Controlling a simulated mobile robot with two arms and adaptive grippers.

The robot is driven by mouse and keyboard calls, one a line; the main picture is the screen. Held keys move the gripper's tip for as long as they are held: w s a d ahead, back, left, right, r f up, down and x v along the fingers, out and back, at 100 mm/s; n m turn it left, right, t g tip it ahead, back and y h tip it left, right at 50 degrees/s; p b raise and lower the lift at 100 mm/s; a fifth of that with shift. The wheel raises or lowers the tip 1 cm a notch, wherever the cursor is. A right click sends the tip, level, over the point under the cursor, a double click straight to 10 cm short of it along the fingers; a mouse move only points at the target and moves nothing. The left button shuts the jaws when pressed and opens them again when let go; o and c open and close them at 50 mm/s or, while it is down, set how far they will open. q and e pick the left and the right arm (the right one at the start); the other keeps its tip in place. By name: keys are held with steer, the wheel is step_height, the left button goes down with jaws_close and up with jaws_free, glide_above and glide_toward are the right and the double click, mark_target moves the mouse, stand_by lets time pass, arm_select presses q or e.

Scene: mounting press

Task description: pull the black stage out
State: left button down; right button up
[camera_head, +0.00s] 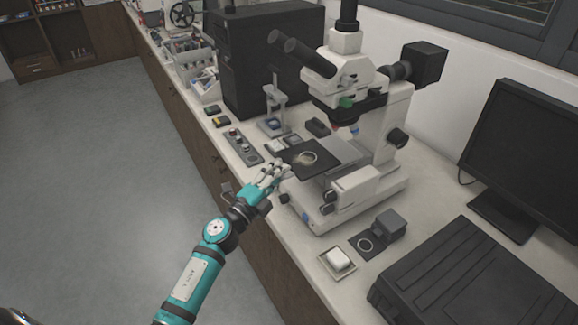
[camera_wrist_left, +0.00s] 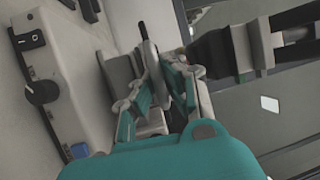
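The black stage (camera_head: 322,146) is a flat dark plate under the microscope's objectives, with a pale ring-shaped piece (camera_head: 308,158) on it. Its left corner reaches out past the microscope base. My left gripper (camera_head: 272,171) is at the stage's front left edge, its pale fingers pointing toward it. In the left wrist view the fingers (camera_wrist_left: 150,75) lie close on both sides of a thin grey piece (camera_wrist_left: 148,50). I cannot tell whether they grip it or whether it belongs to the stage. My right gripper is not in view.
The white microscope (camera_head: 365,130) stands on the bench, its base and knob (camera_wrist_left: 42,92) close beside the gripper. A button panel (camera_head: 237,146) and small stand (camera_head: 273,125) lie to the left. Open floor lies left.

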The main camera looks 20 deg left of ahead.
arm_select(q)
steer(key=shift+f, duration=0.15)
steer(key=c, duration=1.4)
jaws_free()
steer(key=v, duration=1.2)
steer(key=s+f+n+g+y, duration=0.2)
steer(key=s+f+n+g, duration=0.15)
steer(key=f, duration=0.75)
steer(key=s+f+n+g+y, duration=0.1)
steer(key=s+f+n+g, duration=0.2)
steer(key=f, duration=0.9)
steer(key=s+f+n+g+y, duration=0.1)
steer(key=s+f+n+y, duration=0.3)
steer(key=f, duration=0.7)
steer(key=s+d+f+n+g, duration=0.1)
steer(key=s+f+n+g, duration=0.1)
steer(key=s+f, duration=0.4)
steer(key=s+d+f+n+g+h, duration=0.1)
steer(key=s+f+n+g, duration=0.2)
steer(key=s, duration=1.2)
steer(key=s+d+f+n+g, duration=0.1)
steer(key=s+f+g, duration=0.4)
steer(key=s+f, duration=0.5)
steer(key=shift+s+d+f+n+g+h, duration=0.15)
steer(key=shift+d+f+n+g+h, duration=0.05)
steer(key=shift+f+n, duration=0.2)
steer(key=shift+s+d+f+n+g+h, duration=0.15)
steer(key=shift+s+d+f+n+h, duration=0.1)
steer(key=shift+n, duration=0.1)
